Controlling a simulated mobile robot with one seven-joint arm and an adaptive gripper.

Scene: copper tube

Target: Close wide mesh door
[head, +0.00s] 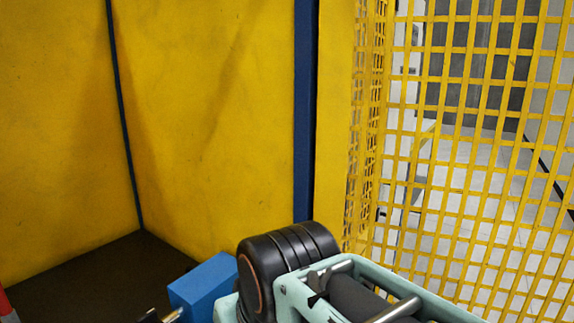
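A wide yellow mesh panel (471,190), which looks like the mesh door, fills the right side of the head view. Its top, right edge and bottom run out of the picture. A narrower strip of yellow mesh (366,120), seen at a steep angle, stands at its left. No handle or latch shows, and I cannot tell how far the door stands open. My gripper cannot be made out in this view.
Solid yellow walls (205,110) meet in a corner at the left above a dark brown floor (110,268). A dark blue post (304,110) stands right of them. A blue block (204,288) and mint-green and black machinery fill the bottom. Light tiles show through the mesh.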

